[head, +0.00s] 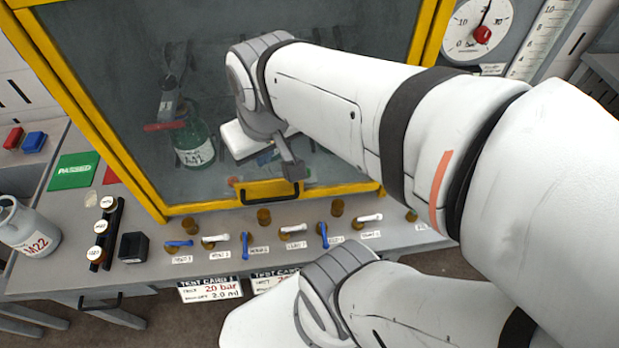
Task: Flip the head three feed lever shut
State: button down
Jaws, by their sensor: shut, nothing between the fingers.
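A row of small levers on brass-coloured valves runs along the bench front, blue and white by turns. The third blue lever from the left (323,235) points toward the bench's front edge; the label beside it is too small to read surely. The second blue lever (245,245) points the same way, while the first blue lever (179,243) lies sideways. My gripper (293,171) is shut and empty, in front of the cabinet window near its handle. In the picture it is up and left of the third blue lever, apart from it.
A yellow-framed cabinet door (188,208) with a dark handle (270,192) stands behind the levers. White levers (292,229) sit between the blue ones. Test cards (211,288) hang at the front edge.

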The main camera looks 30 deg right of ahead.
aim_at(326, 246)
jog(key=k, duration=1.4)
jog(key=z, duration=0.35)
jog(key=i, duration=1)
jog(key=k, duration=0.55)
jog(key=u, duration=0.25)
jog(key=i, duration=0.35)
jog(key=z, duration=0.1)
